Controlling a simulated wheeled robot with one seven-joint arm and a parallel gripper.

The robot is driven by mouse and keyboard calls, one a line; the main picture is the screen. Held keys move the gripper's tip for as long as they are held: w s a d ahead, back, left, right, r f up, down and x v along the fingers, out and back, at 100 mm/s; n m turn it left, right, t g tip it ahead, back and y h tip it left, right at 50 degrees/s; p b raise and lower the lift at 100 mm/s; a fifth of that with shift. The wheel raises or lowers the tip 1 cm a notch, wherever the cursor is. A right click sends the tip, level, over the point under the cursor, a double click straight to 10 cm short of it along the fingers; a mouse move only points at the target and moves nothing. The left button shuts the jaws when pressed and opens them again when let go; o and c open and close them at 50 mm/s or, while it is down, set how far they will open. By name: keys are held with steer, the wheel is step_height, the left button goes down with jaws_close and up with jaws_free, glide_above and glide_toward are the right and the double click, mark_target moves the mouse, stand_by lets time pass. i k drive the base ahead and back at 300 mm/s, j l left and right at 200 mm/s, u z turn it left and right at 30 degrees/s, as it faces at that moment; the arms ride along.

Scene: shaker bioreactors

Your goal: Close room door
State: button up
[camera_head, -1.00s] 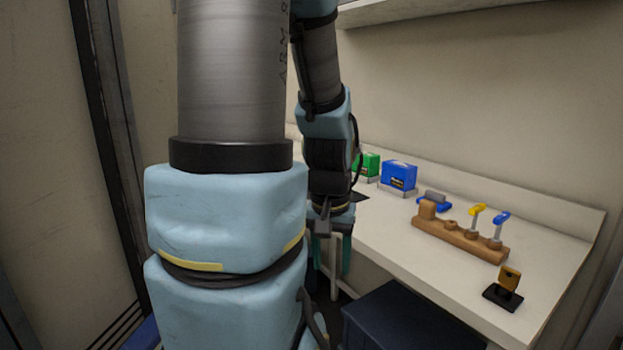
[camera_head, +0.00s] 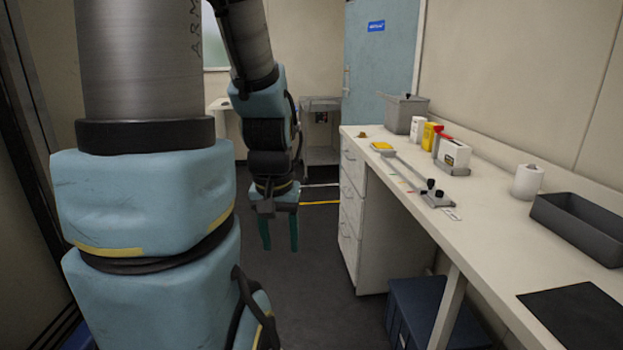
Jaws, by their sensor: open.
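A light blue door (camera_head: 383,68) with a small blue sign (camera_head: 376,26) stands at the far end of the room, behind the end of the bench. A handle (camera_head: 346,82) shows at its left edge. I cannot tell whether the door is open or shut. My gripper (camera_head: 280,234) hangs pointing down over the dark floor, left of the bench drawers. Its two teal fingers are apart with nothing between them. It is well short of the door and touches nothing. The bench and a grey bin hide the door's lower part.
A long white bench (camera_head: 490,245) runs along the right, with drawers (camera_head: 350,215) and a dark blue box (camera_head: 415,310) beneath. A grey bin (camera_head: 405,112) and a paper roll (camera_head: 527,181) stand on it. A grey stand (camera_head: 321,130) is at the back. The floor (camera_head: 325,270) between is clear.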

mark_target(380, 40)
steer(key=i+u, duration=0.3)
steer(key=i, duration=1.55)
steer(key=i+j+z, duration=0.1)
steer(key=i, duration=1.9)
steer(key=i+j+z, duration=0.1)
steer(key=i+z, duration=0.25)
steer(key=i+j+z, duration=0.2)
steer(key=i+z, duration=0.2)
steer(key=i+j+z, duration=0.95)
steer(key=j+z, duration=0.15)
steer(key=j, duration=0.15)
steer(key=i+j+z, duration=0.2)
steer(key=j+z, duration=0.15)
steer(key=j, duration=0.2)
steer(key=i+j+z, duration=0.1)
steer(key=j+z, duration=0.25)
steer(key=j, duration=0.25)
steer(key=j+z, duration=0.35)
steer(key=j, duration=0.25)
